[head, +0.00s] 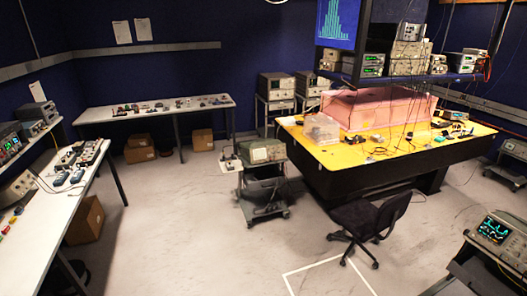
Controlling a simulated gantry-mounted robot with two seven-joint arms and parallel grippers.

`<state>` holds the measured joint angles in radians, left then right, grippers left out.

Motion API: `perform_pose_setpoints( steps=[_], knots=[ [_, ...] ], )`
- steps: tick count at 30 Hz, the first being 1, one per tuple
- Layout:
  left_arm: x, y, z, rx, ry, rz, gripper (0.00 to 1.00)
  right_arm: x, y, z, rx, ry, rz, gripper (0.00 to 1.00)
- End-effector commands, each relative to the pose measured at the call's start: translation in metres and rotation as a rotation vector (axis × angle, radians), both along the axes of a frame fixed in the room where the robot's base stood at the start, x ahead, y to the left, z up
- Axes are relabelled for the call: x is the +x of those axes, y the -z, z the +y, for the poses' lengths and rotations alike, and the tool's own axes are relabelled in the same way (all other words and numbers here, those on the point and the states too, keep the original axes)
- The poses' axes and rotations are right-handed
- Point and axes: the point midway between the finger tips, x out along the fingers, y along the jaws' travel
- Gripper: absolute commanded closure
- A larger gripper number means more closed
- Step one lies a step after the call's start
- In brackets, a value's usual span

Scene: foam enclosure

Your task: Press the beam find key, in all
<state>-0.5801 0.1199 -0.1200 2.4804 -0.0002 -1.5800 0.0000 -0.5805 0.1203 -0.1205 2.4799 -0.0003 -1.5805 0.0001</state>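No beam find key can be made out; the instruments are too small in the head view to read their keys. An oscilloscope with a lit screen (494,229) stands on a cart at the lower right. Another oscilloscope-like instrument (261,151) sits on a wheeled cart near the middle, its screen greenish and dim. Two more boxy instruments stand on carts at the back, one on the left (277,82) and one on the right (312,82). Neither of my grippers is in view.
A yellow-topped table (400,152) with a pink box (378,108) stands right of centre. A black chair (370,218) is in front of it. White benches run along the left (52,200) and back (155,112). Open floor (180,225) lies between.

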Motion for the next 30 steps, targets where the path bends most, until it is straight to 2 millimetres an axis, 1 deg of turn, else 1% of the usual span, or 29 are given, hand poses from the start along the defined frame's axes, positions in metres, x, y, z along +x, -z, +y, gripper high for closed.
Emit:
perform_pose_setpoints(
  steps=[1, 7, 8, 30],
  knots=[
    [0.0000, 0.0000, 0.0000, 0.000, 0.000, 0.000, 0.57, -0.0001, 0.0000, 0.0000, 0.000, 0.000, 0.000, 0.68],
    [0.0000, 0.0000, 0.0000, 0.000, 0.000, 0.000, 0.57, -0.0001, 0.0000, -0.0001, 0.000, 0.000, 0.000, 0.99],
    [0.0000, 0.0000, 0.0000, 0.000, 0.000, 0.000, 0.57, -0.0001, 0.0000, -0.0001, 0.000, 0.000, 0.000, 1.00],
    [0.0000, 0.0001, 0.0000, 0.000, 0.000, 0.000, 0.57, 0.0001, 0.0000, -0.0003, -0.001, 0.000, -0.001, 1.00]
  ],
)
